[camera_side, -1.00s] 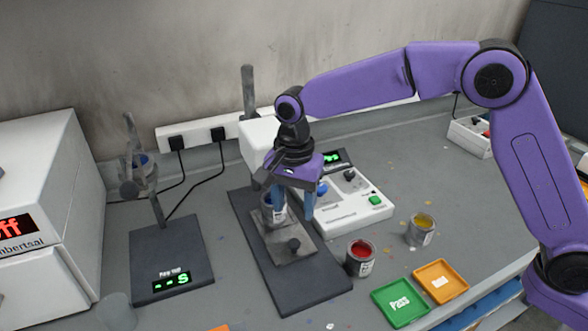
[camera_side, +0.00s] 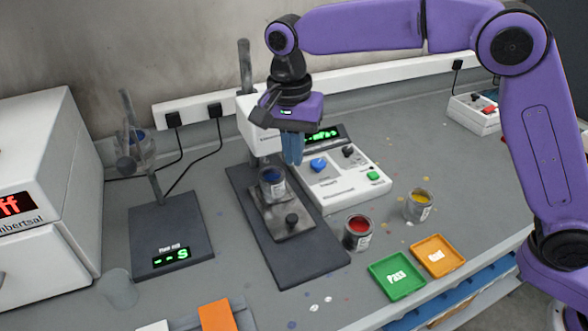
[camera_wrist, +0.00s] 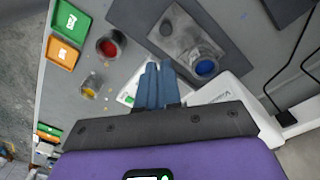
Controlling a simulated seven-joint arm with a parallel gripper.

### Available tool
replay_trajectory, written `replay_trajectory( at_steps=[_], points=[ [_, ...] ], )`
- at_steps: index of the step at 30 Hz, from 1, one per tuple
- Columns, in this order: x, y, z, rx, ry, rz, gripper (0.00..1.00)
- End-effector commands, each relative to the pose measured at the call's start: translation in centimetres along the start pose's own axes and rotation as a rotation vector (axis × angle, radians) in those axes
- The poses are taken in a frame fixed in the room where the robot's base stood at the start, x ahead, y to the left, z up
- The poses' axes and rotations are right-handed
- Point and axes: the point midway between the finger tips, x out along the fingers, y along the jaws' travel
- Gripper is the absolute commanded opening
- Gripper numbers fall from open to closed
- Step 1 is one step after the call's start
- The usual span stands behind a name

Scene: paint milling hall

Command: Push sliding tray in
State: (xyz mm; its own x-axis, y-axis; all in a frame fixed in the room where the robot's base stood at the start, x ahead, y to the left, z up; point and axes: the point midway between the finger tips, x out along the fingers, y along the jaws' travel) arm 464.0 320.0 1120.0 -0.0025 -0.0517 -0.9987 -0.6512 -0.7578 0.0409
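The sliding tray (camera_side: 283,225) is a grey metal plate with a dark knob (camera_side: 292,220) on its front part, lying on a long dark base (camera_side: 318,262). A can of blue paint (camera_side: 272,184) stands upright on the tray's rear part, below the white instrument head (camera_side: 256,136). The wrist view shows the tray (camera_wrist: 178,38) and the can (camera_wrist: 205,67) too. My gripper (camera_side: 292,162) hangs above and right of the can, apart from it. Its blue fingers are together and empty; in the wrist view the fingertips (camera_wrist: 158,66) also sit side by side.
A white control box (camera_side: 345,190) stands right of the base. A red paint can (camera_side: 358,233) and a yellow one (camera_side: 419,205) stand at the right, with green (camera_side: 397,276) and orange (camera_side: 437,256) trays in front. A scale (camera_side: 172,235) is at the left.

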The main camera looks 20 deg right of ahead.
Motion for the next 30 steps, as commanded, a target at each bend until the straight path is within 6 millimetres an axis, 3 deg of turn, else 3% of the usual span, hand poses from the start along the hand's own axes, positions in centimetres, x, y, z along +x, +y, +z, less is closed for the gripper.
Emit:
replay_trajectory(
  at_steps=[5, 9, 15, 21, 22, 25, 30],
  points=[
    [6.0, 2.8, 3.7, -0.481, 0.17, 0.27, 0.0],
    [10.2, 5.9, 6.0, -1.039, 0.334, 0.59, 0.0],
    [13.0, 8.2, 8.8, -1.83, 0.522, 1.132, 0.0],
    [14.3, 8.5, 12.5, -2.423, 0.646, 1.745, 0.0],
    [14.4, 8.4, 13.1, 2.468, -0.655, -1.818, 0.0],
    [14.8, 8.4, 14.5, 2.234, -0.586, -1.754, 0.0],
    [15.2, 8.3, 15.3, 2.079, -0.542, -1.714, 0.0]
  ],
)
